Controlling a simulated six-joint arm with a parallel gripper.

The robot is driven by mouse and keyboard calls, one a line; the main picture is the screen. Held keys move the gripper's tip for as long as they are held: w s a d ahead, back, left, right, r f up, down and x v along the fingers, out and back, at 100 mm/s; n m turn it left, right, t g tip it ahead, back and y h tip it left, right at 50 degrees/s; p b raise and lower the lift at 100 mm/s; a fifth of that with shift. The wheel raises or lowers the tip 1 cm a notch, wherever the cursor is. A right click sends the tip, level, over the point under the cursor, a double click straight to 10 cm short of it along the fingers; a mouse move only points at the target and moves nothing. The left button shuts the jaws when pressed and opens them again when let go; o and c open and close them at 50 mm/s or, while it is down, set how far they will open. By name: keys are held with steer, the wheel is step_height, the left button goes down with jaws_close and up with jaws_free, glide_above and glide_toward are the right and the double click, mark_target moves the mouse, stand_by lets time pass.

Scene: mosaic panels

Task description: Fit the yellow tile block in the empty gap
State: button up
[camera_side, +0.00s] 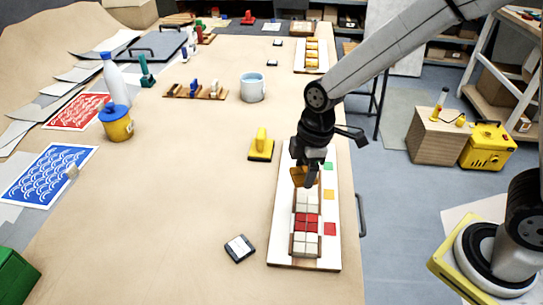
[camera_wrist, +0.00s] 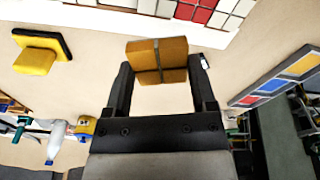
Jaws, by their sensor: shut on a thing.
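My gripper (camera_side: 309,168) is shut on an ochre-yellow tile block (camera_side: 299,177), held over the far part of the white mosaic panel (camera_side: 281,244). In the wrist view the yellow block (camera_wrist: 157,50) sits crosswise between the two fingers (camera_wrist: 158,80), with a dark seam across it. The panel's wooden-edged row holds white tiles (camera_side: 307,201), red tiles (camera_side: 306,222) and nearer white tiles (camera_side: 304,245). White and red tiles (camera_wrist: 196,10) also show at the wrist view's top edge. The gripper and block cover the row's far end, so I cannot see the gap clearly.
A yellow-handled float (camera_side: 261,146) stands left of the panel, and a small dark device (camera_side: 240,248) lies nearer. Green, orange and red squares (camera_side: 330,229) line the panel's right side. A mug (camera_side: 252,87) and a second panel (camera_side: 311,57) stand farther back. The table's left-centre is clear.

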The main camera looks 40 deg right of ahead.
steer(key=n, duration=0.1)
steer(key=w+d+n, duration=0.1)
steer(key=n, duration=0.1)
steer(key=shift+d+f+n, duration=0.15)
steer(key=shift+f+n, duration=0.05)
steer(key=shift+n, duration=0.1)
steer(key=d+n, duration=0.1)
steer(key=n, duration=0.2)
steer(key=w+d+f+n+g, duration=0.1)
steer(key=n, duration=0.3)
steer(key=w+d+n, duration=0.1)
steer(key=n, duration=0.2)
steer(key=shift+d+f+n+g, duration=0.2)
steer(key=shift+d+n+g, duration=0.1)
steer(key=shift+d, duration=0.05)
steer(key=shift+f, duration=0.2)
glide_above(307, 191)
steer(key=shift+w+d+f, duration=0.1)
steer(key=shift+f, duration=1.25)
steer(key=shift+d+f, duration=0.1)
steer(key=shift+f, duration=1.25)
steer(key=shift+f, duration=1.15)
